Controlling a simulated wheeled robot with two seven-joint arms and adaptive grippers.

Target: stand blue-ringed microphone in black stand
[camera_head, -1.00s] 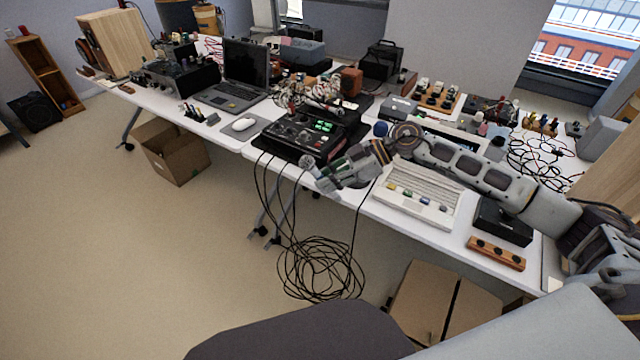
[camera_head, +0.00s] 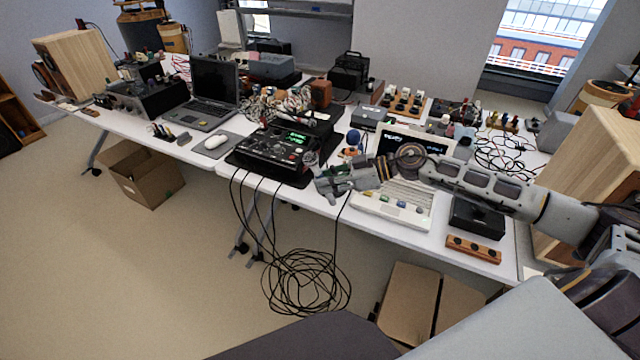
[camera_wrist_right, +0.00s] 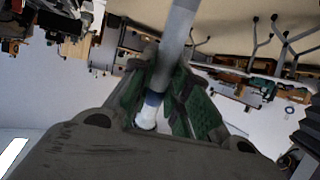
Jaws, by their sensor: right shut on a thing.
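The microphone is not clear in the head view. A blue ball-topped item (camera_head: 353,137) stands behind the gripper; I cannot tell what it is. I cannot make out the black stand for certain. My left gripper is not in view.
The black device (camera_head: 283,150) with lit displays sits left of the gripper, cables hanging in front. A cream keyboard unit (camera_head: 393,207) lies under my right forearm. A black box (camera_head: 477,216) and wooden block (camera_head: 473,250) are farther right. A laptop (camera_head: 208,100) stands left.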

